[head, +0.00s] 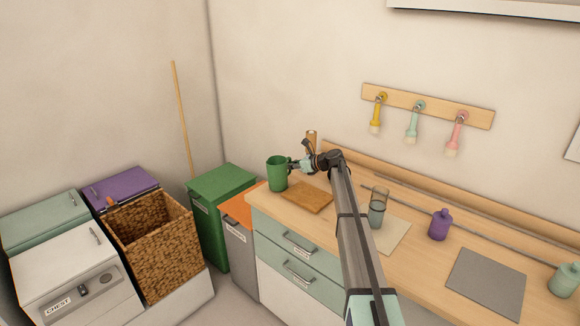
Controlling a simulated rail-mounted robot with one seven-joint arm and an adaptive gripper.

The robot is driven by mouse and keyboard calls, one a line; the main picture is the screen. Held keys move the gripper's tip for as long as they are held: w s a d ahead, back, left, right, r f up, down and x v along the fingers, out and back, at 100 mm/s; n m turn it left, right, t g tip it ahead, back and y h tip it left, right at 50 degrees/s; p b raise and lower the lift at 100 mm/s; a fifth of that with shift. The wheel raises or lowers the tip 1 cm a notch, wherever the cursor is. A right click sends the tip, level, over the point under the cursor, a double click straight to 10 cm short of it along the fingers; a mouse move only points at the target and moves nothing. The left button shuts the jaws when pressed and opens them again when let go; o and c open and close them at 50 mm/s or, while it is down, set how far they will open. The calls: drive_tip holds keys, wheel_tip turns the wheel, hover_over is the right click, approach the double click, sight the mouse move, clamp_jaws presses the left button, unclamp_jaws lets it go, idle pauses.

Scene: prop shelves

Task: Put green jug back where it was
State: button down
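The green jug (277,174) is upright at the left end of the wooden counter (345,199), just behind and left of a brown wooden board (307,196). I cannot tell whether its base rests on the counter or hangs slightly above it. My gripper (293,165) reaches in from the right and meets the jug at its handle side. The fingers are small and partly hidden there, so I cannot tell whether they are closed on the handle.
A brown cylinder (311,138) stands behind my gripper. A glass (379,194), a grey-teal cup (376,215), a purple bottle (439,224), a grey mat (486,283) and a mint jar (564,280) are further right. A green bin (222,190) stands left of the counter.

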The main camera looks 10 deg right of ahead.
drive_tip(key=shift+f, duration=0.45)
drive_tip(key=c, duration=1.2)
unclamp_jaws()
drive_tip(key=shift+r, duration=0.35)
drive_tip(key=p+v, duration=0.4)
drive_tip(key=v, duration=0.8)
drive_tip(key=shift+r, duration=0.15)
